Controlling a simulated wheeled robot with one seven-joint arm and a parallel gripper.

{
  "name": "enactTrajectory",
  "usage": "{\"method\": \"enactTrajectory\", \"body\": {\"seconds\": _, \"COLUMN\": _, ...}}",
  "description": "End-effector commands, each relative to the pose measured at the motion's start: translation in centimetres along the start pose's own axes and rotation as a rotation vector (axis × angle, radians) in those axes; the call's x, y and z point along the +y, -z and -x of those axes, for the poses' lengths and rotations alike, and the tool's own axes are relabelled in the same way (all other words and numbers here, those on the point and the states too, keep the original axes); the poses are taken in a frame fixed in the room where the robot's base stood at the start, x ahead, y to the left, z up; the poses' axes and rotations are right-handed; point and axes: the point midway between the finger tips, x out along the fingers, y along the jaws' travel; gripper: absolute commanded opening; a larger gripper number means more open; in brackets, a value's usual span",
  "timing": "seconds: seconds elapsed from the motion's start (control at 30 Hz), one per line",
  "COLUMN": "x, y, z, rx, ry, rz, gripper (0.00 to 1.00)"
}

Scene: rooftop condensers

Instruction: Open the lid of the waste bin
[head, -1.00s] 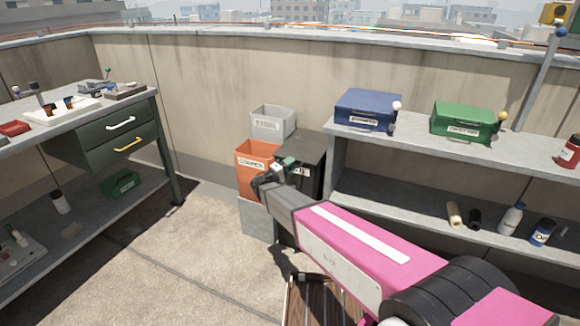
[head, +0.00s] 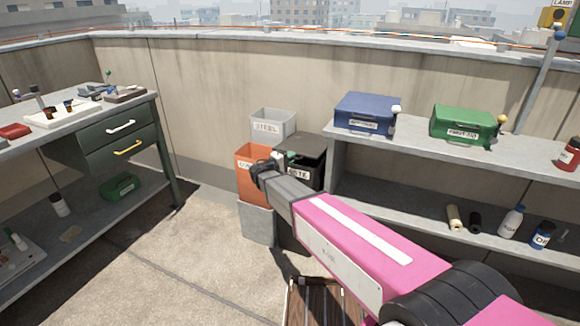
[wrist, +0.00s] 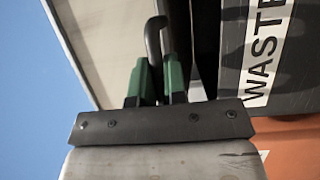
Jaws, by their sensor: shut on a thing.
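The waste bin (head: 312,178) is dark with a white label, between the orange bin and the shelf. Its dark lid (head: 304,145) is on top, and its front edge looks slightly raised, though my arm hides part of it. In the wrist view the bin's WASTE label (wrist: 265,45) shows sideways, with a dark gap between the bin front and the lid (wrist: 95,35). My gripper (head: 281,158) is at the lid's front edge. In the wrist view my gripper's green fingertips (wrist: 160,80) are shut on a black bar handle (wrist: 153,38).
An orange bin (head: 248,160) stands close to the left, with a grey STEEL bin (head: 268,125) behind it. A shelf (head: 400,145) with blue and green boxes is close on the right. A workbench stands at far left. Open floor lies between.

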Motion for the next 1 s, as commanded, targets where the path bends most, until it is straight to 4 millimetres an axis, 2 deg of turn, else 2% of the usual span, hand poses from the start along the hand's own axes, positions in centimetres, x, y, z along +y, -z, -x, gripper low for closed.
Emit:
{"method": "enactTrajectory", "body": {"seconds": 0.03, "x": 1.3, "y": 0.0, "z": -0.2, "rx": 0.001, "ry": 0.022, "rz": 0.005, "gripper": 0.0}}
{"method": "enactTrajectory", "body": {"seconds": 0.1, "x": 2.7, "y": 0.2, "z": -0.5, "rx": 0.0, "ry": 0.06, "rz": 0.021, "gripper": 0.0}}
{"method": "enactTrajectory", "body": {"seconds": 0.57, "x": 11.6, "y": 1.9, "z": -4.3, "rx": 0.001, "ry": 0.305, "rz": 0.122, "gripper": 0.0}}
{"method": "enactTrajectory", "body": {"seconds": 1.0, "x": 19.1, "y": 4.5, "z": -10.2, "rx": 0.0, "ry": 0.548, "rz": 0.224, "gripper": 0.0}}
